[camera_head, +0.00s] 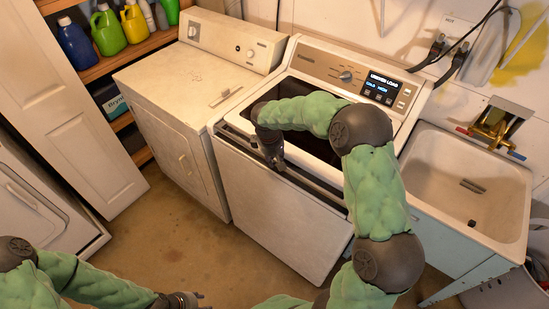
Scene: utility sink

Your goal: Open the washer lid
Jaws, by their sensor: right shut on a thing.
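The washer (285,215) is white and stands in the middle, with a control panel and lit display (382,84) at its back. Its lid (290,90) has a dark top panel and a pale rim, and lies flat or nearly so. A dark gap runs below the lid's front edge. My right arm reaches across the lid and hides much of it. My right gripper (277,162) points down at the front edge and is shut on the lid there; its fingertips are partly hidden. My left gripper (192,300) is low at the bottom edge, away from the washer; its fingers are unclear.
A second white appliance (185,80) stands close against the washer's left side. A utility sink (465,185) with a brass faucet (497,125) is on the right. Shelves with bottles (107,30) and a white door (80,110) are at left. The brown floor (165,225) in front is clear.

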